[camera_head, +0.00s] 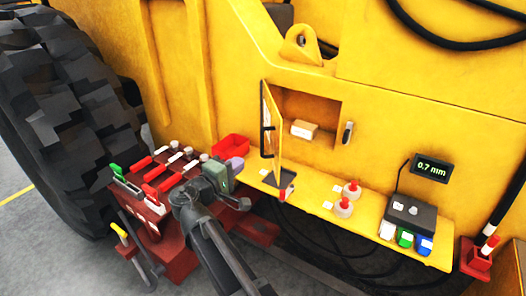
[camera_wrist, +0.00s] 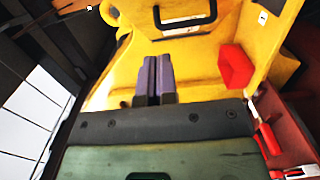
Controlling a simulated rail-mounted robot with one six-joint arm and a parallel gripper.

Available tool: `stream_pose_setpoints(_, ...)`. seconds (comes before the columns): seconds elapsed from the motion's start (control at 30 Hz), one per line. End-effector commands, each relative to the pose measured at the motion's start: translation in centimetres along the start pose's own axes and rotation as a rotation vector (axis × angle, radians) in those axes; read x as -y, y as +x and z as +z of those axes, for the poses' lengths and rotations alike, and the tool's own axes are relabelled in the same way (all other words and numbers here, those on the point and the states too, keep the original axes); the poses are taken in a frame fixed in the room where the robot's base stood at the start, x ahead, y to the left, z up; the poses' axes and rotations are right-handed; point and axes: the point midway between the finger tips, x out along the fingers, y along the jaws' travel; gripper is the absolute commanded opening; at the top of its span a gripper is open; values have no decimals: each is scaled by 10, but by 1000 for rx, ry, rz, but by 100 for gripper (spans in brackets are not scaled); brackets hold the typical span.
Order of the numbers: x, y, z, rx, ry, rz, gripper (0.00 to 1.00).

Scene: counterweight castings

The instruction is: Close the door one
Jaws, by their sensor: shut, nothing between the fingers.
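The yellow door (camera_head: 273,136) stands open, swung out from a recessed compartment (camera_head: 312,112) in the yellow machine body. Its dark handle (camera_head: 264,135) is on the face turned left. In the wrist view a yellow panel with a dark bar handle (camera_wrist: 186,24), which looks like this door, is at the top. My gripper (camera_head: 238,163) is left of and a little below the door, apparently apart from it. In the wrist view its purple fingers (camera_wrist: 153,78) are pressed together and empty, pointing toward the panel.
A small box (camera_head: 304,130) sits inside the compartment. A red bin (camera_head: 231,147) is close behind my gripper, and a red lever bank (camera_head: 160,172) is to the left. A yellow shelf (camera_head: 313,190) below the door carries red-topped knobs (camera_head: 344,206) and a dark device (camera_head: 410,214).

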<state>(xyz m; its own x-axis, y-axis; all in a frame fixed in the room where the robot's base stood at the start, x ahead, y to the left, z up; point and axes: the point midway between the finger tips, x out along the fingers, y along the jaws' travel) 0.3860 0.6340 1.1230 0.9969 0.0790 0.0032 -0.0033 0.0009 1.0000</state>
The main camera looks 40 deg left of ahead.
Motion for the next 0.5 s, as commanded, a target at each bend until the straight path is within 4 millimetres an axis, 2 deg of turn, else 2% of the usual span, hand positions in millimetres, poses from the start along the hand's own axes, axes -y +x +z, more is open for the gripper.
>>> stream_pose_setpoints(0.17, 0, 25, 0, 4, 0, -2, 0)
stream_pose_setpoints(0.5, 1, 99, 0, 4, 1, -3, 0)
